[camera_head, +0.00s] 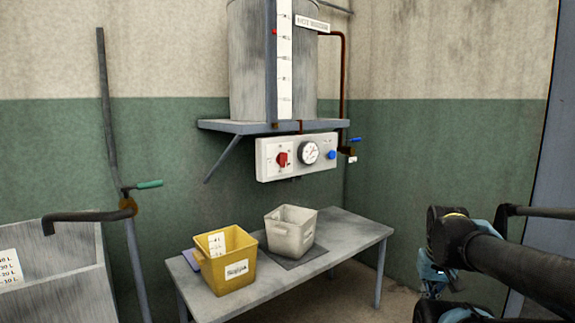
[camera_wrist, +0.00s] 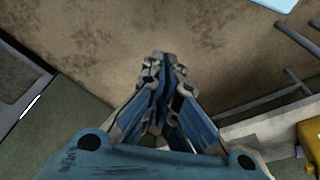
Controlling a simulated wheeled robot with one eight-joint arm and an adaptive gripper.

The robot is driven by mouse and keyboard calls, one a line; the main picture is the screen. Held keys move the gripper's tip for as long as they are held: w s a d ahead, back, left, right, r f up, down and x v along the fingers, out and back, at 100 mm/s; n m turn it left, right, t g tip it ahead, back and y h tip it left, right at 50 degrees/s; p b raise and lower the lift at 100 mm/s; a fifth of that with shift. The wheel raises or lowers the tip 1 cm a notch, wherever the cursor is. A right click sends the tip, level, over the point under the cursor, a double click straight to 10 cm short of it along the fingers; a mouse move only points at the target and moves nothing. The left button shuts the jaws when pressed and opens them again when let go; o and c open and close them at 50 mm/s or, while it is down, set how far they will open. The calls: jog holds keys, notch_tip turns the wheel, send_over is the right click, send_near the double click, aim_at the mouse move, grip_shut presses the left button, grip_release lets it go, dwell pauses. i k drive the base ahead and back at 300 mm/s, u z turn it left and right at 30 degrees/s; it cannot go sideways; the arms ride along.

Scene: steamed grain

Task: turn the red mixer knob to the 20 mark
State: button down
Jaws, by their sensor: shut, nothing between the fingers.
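The red mixer knob (camera_head: 282,159) sits on the left part of a pale control panel (camera_head: 263,148) on the back wall, under the tank shelf. The marks around the knob are too small to read. A round white dial gauge (camera_head: 309,152) and a blue button (camera_head: 332,154) are to its right. My gripper (camera_head: 430,292) is at the lower right in the head view, well away from the panel. In the wrist view my gripper (camera_wrist: 163,62) is shut and empty, with its blue fingers together over bare floor. The knob is not in the wrist view.
A grey table (camera_head: 345,243) stands below the panel with a yellow bin (camera_head: 224,272) and a white bin (camera_head: 291,238) on it. A grey tank (camera_head: 248,60) stands on the wall shelf. A pipe with a green-handled valve (camera_head: 148,185) and a trough (camera_head: 60,270) are at left.

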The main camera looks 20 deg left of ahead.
aim_at(282, 159)
jog(key=u, duration=0.55)
jog(key=k, duration=1.25)
jog(key=z, duration=0.45)
jog(key=i, duration=1)
